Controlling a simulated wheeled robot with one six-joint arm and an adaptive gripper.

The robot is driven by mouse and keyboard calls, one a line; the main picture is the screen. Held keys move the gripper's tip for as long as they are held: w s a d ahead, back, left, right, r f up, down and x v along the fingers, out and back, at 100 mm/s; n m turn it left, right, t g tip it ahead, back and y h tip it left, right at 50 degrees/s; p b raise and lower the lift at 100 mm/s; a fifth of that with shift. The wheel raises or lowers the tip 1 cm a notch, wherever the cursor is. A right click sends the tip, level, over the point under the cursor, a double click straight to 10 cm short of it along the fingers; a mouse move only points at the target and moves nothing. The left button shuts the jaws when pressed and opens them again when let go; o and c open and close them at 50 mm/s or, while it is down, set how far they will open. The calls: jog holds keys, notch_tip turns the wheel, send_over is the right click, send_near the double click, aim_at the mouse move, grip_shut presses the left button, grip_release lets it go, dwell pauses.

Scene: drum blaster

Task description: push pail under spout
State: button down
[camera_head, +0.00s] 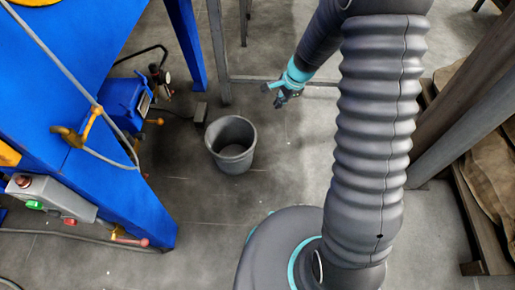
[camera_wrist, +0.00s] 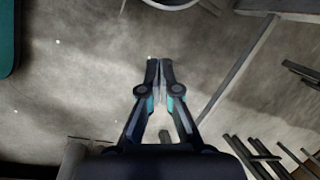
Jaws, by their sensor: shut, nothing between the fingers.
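A dark grey, empty pail (camera_head: 231,158) stands upright on the floor, left of the centre of the head view. My gripper (camera_head: 273,95) is above and to the right of the pail in that view, apart from it. In the wrist view my gripper (camera_wrist: 160,66) shows its two fingers closed together with nothing between them. A grey curved rim, probably the pail (camera_wrist: 178,5), is cut off at the top edge there. A brass fitting (camera_head: 70,136) sits on the blue machine at the left. I cannot tell which fitting is the spout.
The blue machine (camera_head: 120,200) stands at the left, with a blue pump-like unit (camera_head: 125,100) near the pail and a grey switch box (camera_head: 50,197) in front. A grey frame bar (camera_head: 315,83) runs behind my gripper. Open floor (camera_head: 195,225) lies in front of the pail.

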jog(key=a+f+m, duration=0.1)
jog(key=f+m, duration=0.1)
jog(key=f, duration=0.9)
jog(key=a+f+m+g+b, duration=0.1)
jog(key=f+m, duration=0.1)
jog(key=f, duration=0.9)
jog(key=a+f+m, duration=0.1)
jog(key=f, duration=1)
jog(key=shift+s+a+m+g+b, duration=0.15)
jog(key=shift+a+m+g+b, duration=0.15)
jog(key=shift+m, duration=0.1)
jog(key=shift+a+r, duration=0.15)
jog(key=shift+a, duration=0.45)
jog(key=shift+a+r, duration=0.15)
jog(key=shift+a, duration=0.45)
jog(key=shift+a+p, duration=0.3)
jog(key=shift+a, duration=0.35)
